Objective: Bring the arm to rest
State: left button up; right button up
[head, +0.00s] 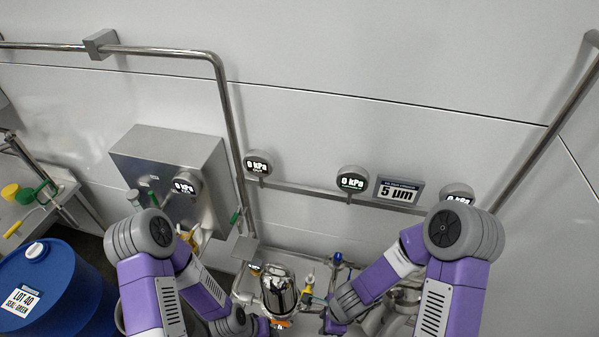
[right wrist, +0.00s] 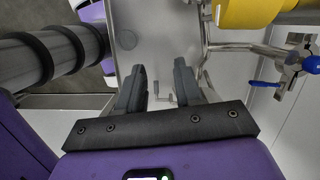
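Both of my arms are bent at the elbow and reach down toward the bottom middle of the head view. My right gripper (right wrist: 160,82) is open in the right wrist view. Its two dark fingers stand apart with nothing held between them, over a grey metal surface. In the head view its wrist is low, right of a shiny steel vessel (head: 279,292), and its fingers are not clear. My left forearm comes down to the left of that vessel. The fingers of my left gripper are not visible there, so its opening cannot be told.
Pressure gauges (head: 353,180) reading 0 kPa and a 5 µm sign (head: 398,190) are on the wall. A grey box (head: 170,160) and steel pipe (head: 228,120) stand at left. A blue drum (head: 60,290) is lower left. A blue-handled valve (right wrist: 312,64) and yellow part (right wrist: 250,15) lie right of the right fingers.

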notch_tip(320, 180, down, 11)
jog(key=s+d+n+y+b, duration=0.1)
jog(key=n+b, duration=0.3)
jog(key=n, duration=1)
jog(key=shift+s+d+r+n, duration=0.15)
jog(key=shift+s+d+n, duration=0.25)
jog(key=shift+s+d, duration=0.3)
jog(key=shift+s+a+n, duration=0.1)
jog(key=shift+a+n, duration=0.1)
jog(key=shift+n, duration=0.7)
jog(key=shift+c, duration=0.3)
